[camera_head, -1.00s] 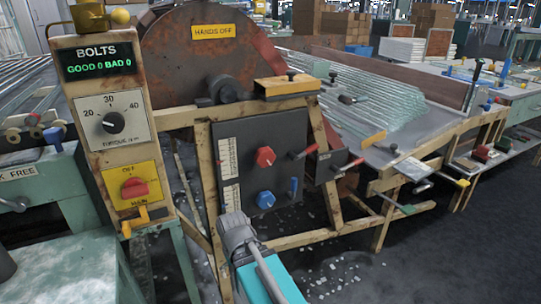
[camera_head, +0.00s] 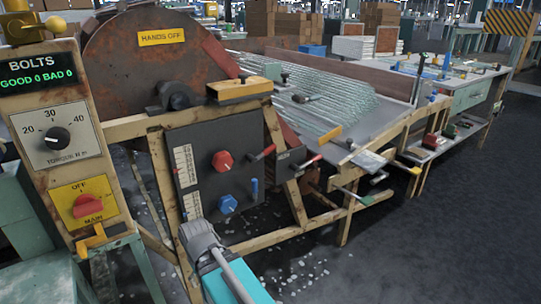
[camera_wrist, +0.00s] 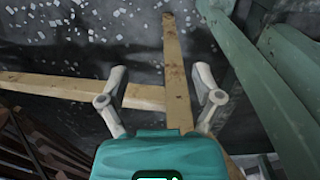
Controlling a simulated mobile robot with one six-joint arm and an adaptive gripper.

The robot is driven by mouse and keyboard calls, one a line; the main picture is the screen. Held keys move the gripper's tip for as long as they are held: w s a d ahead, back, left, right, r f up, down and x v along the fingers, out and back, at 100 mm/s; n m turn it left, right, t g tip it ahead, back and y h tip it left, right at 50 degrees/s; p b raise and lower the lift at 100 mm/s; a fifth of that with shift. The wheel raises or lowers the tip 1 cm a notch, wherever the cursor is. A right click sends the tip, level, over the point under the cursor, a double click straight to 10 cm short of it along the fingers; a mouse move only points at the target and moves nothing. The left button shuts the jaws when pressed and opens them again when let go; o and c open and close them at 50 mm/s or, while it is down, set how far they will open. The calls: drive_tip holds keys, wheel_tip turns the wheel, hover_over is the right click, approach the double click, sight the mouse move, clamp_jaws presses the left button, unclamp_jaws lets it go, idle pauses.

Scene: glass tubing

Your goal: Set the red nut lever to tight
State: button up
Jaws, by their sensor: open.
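No label shows which is the nut lever. The panel also bears a red knob (camera_head: 222,161) and a blue knob (camera_head: 227,203). My gripper (camera_wrist: 159,72) is open and empty in the wrist view, above wooden beams and a dark floor. No lever shows there. My arm stands low in front of the panel in the head view.
A bolts and torque post (camera_head: 56,140) with a red main switch (camera_head: 88,205) stands at the left. A rusty disc (camera_head: 150,75) sits above the panel. Wooden legs (camera_head: 350,212) stand at the right, with open floor (camera_head: 440,250) beyond. Glass pieces litter the floor under the frame.

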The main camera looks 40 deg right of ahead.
drive_tip(key=shift+r+p, duration=0.35)
drive_tip(key=shift+r, duration=0.15)
drive_tip(key=shift+c, duration=1.1)
wheel_tip(320, 180, up, 5)
drive_tip(key=p, duration=0.5)
clamp_jaws()
drive_tip(key=shift+r+p, duration=0.35)
drive_tip(key=shift+s+f, duration=0.1)
